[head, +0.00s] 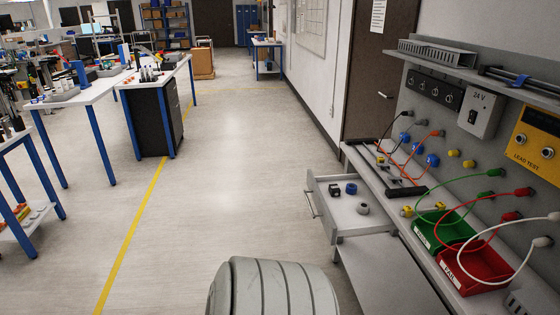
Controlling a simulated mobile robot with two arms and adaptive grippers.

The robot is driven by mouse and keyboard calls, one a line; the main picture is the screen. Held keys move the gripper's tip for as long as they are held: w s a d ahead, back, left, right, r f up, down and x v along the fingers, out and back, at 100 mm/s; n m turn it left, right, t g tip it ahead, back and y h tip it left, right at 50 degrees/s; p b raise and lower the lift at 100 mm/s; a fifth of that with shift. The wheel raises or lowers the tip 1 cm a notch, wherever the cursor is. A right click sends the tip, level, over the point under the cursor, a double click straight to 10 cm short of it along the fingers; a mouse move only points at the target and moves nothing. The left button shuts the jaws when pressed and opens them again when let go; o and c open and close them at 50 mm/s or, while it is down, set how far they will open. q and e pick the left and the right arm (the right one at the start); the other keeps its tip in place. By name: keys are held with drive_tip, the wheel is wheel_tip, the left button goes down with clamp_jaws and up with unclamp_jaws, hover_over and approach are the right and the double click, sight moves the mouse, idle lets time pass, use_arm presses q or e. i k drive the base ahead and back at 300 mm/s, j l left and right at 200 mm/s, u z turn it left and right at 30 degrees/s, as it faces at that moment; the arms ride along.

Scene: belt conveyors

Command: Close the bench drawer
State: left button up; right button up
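The bench drawer (349,219) is pulled out of the bench (425,262) on the right, sticking out to the left over the floor. It is light grey, with a bar handle (312,204) on its front face. A few small dark, blue and grey parts lie inside it. Neither gripper shows in the head view. A grey ribbed rounded shape at the bottom centre appears to be part of my own body.
A green bin (440,230) and a red bin (475,266) stand on the bench below a panel with cables and knobs. Open floor (230,150) lies left of the drawer. A dark cabinet (150,121) and blue-legged tables stand at the left.

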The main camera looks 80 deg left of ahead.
sight(338, 216)
drive_tip(key=u, duration=1.75)
